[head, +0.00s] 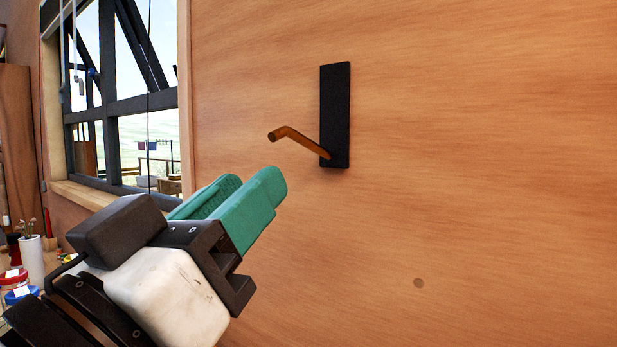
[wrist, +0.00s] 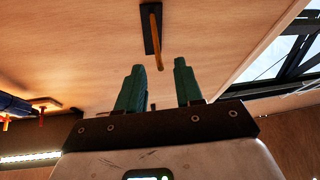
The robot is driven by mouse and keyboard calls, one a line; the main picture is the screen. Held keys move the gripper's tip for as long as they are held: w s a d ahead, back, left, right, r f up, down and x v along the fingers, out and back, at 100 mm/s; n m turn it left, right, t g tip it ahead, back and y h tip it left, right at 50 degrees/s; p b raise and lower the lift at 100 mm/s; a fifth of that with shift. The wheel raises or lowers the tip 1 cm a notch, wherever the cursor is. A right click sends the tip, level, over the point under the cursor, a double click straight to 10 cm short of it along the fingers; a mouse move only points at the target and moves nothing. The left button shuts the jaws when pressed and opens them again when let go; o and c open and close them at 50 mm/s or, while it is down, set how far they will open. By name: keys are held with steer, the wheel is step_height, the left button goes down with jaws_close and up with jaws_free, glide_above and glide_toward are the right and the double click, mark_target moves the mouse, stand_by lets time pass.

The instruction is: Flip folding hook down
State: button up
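The folding hook is an orange-brown peg (head: 300,142) with a bent tip, on a black plate (head: 335,105) fixed to the wooden wall. The peg sticks out from the plate's lower end. The hook also shows in the wrist view (wrist: 156,40), at the top centre, ahead of my fingers. My gripper (head: 250,190) has teal fingers and is below and left of the hook in the head view, apart from it. In the wrist view my gripper (wrist: 159,75) is open, with a clear gap between its fingers and nothing held.
A dark-framed window (head: 120,100) with a wooden sill is at the left. A counter with jars and a white cup (head: 32,258) is at lower left. The wall right of the hook is bare. Orange-tipped hooks (wrist: 42,112) show at left in the wrist view.

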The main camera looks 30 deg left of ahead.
steer(key=v, duration=0.6)
steer(key=shift+w, duration=0.1)
steer(key=shift+c, duration=0.5)
